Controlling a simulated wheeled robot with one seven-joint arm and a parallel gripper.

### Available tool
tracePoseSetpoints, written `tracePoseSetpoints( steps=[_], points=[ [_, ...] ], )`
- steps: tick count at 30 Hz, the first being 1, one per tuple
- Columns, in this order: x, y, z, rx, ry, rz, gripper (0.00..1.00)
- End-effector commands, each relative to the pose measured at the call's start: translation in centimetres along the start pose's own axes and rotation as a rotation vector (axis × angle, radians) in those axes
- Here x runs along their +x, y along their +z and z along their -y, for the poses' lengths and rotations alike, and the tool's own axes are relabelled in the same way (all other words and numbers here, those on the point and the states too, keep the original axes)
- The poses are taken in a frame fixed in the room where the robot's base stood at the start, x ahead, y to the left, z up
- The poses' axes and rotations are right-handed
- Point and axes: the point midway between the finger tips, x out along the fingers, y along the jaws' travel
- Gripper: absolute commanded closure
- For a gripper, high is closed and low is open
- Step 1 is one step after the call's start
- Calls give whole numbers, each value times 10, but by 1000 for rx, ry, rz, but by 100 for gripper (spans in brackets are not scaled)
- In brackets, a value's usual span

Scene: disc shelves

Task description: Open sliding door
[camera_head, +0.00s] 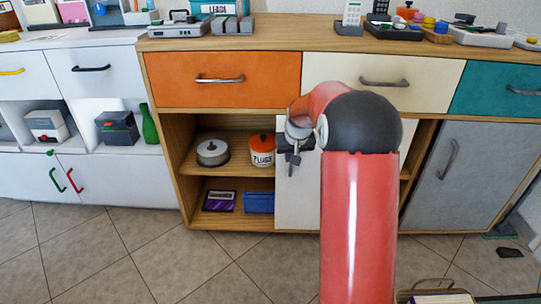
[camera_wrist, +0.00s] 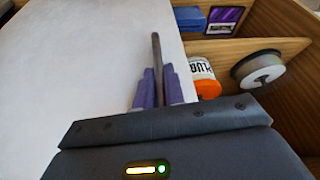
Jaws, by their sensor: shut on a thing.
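The white sliding door (camera_head: 297,205) stands in the middle of the wooden cabinet, partly hidden behind my arm. It fills the left of the wrist view (camera_wrist: 80,60). Its upright bar handle (camera_wrist: 156,55) is dark. My gripper (camera_wrist: 156,88) has its two purple fingers closed around the handle, one on each side. In the head view my gripper (camera_head: 293,158) is at the door's left edge, mostly hidden by my wrist. Left of the door the shelves are exposed; the right part of the door is hidden by my arm.
Above are an orange drawer (camera_head: 180,82) and a cream drawer (camera_head: 430,75). A grey cabinet door (camera_head: 440,190) is at right.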

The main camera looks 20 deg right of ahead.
Motion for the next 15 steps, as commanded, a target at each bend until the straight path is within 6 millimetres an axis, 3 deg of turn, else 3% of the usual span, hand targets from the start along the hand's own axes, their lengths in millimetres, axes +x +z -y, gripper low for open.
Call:
tracePoseSetpoints(
  steps=[6,15],
  points=[
    [-2,3,-19,1,1,0,100],
    [-2,3,-21,0,0,-1,100]
  ],
)
